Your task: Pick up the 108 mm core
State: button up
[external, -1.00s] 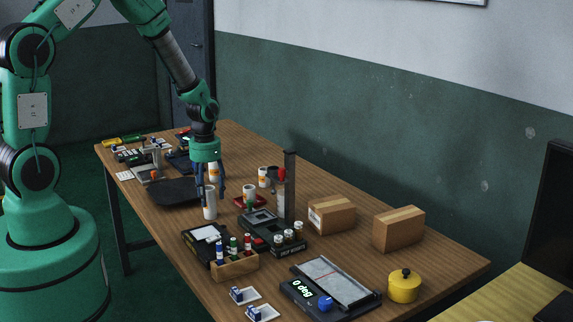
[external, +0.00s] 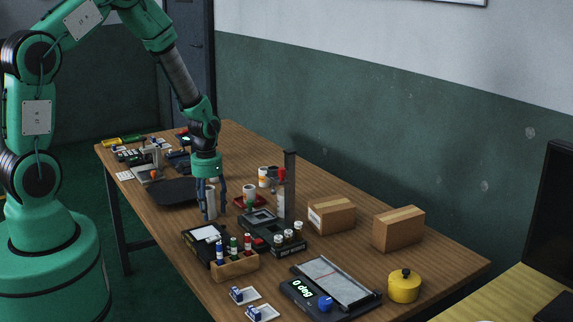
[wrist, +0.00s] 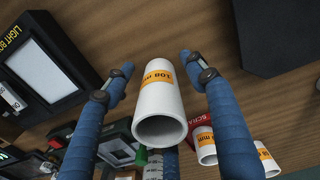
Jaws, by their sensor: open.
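The 108 mm core is a white hollow tube (wrist: 158,105) with an orange label whose print reads as 108 mm. It stands on the wooden table (external: 350,256), and in the external view it (external: 211,203) is partly hidden by my fingers. My gripper (external: 213,213) is lowered around it with blue fingers on either side. In the wrist view the fingers of my gripper (wrist: 154,64) are spread, with a visible gap between each finger and the core.
A red scrap tray (external: 243,202) with another white core (external: 249,191) lies right of my gripper. One more core (external: 264,177) stands behind it. A light box (wrist: 40,62) and a bottle rack (external: 235,267) are close in front. A black device with a column (external: 290,185) stands right.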

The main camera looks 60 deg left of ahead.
aim_at(207, 197)
jog(key=shift+c, duration=0.5)
jog(key=c, duration=1.2)
jog(key=shift+r, duration=0.15)
jog(key=shift+r, duration=0.5)
jog(key=r, duration=0.1)
jog(key=s+r+p, duration=0.1)
jog(key=shift+d+r, duration=0.15)
jog(key=shift+r, duration=0.15)
jog(key=s+d+p, duration=0.1)
jog(key=s, duration=0.3)
jog(key=s+d+p, duration=0.1)
jog(key=s, duration=0.4)
jog(key=s+d+r, duration=0.1)
jog(key=s+d, duration=0.1)
jog(key=s, duration=0.3)
jog(key=shift+s+r+p, duration=0.1)
jog(key=shift+s+p, duration=0.15)
jog(key=shift+p, duration=0.15)
